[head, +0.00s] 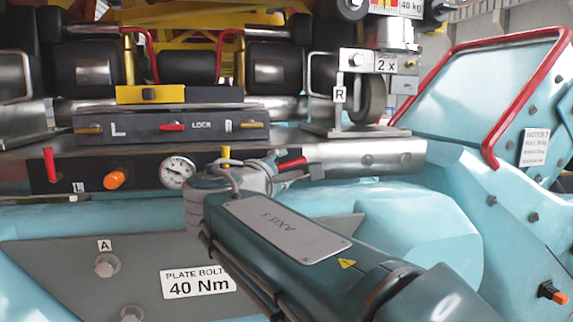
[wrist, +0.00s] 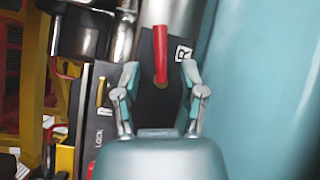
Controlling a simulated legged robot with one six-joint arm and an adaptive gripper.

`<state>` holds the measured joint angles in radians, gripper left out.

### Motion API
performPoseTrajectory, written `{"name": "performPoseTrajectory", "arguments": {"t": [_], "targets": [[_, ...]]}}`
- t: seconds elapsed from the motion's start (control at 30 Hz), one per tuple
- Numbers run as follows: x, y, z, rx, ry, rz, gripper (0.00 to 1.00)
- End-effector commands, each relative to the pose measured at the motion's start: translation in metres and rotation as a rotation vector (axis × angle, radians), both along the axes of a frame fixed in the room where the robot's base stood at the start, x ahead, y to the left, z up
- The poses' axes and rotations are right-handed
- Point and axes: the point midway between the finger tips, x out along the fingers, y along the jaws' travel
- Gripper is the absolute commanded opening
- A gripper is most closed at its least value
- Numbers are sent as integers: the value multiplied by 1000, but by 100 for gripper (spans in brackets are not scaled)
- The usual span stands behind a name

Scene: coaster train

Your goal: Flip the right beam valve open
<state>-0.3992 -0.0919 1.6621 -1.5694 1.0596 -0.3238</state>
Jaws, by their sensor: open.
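The right beam valve is a red lever (head: 292,163) on the dark front panel, right of the gauge. In the wrist view the lever (wrist: 160,52) lies along the panel beside an R label (wrist: 183,53). In the head view it points roughly sideways to the right. My gripper (wrist: 159,76) is open, with one finger on each side of the lever's base. A gap shows on both sides in the wrist view; depth is hard to judge. In the head view my gripper (head: 272,172) partly hides the lever's base and the panel around it.
Left on the panel are an upright red lever (head: 50,165), an orange knob (head: 115,179) and a round gauge (head: 177,172). A yellow piece (head: 226,156) stands close left of my gripper. A lock box (head: 170,127) sits above; teal beams lie below and right.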

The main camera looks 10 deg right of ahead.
Motion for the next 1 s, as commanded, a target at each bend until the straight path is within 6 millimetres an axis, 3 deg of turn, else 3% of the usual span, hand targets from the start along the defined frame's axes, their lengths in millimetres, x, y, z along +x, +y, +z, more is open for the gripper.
{"name": "performPoseTrajectory", "arguments": {"t": [0.13, 0.5, 0.53, 0.63, 0.67, 1.0], "targets": [[15, -15, 0, 2, -1, -4, 53], [22, -15, 0, -2, 0, -1, 53], [22, -15, 0, -2, 0, -1, 49], [22, -15, 0, -2, 0, -1, 4], [22, -15, 0, -2, 0, -1, 0], [21, -21, 0, 55, -2, -5, 0]]}}
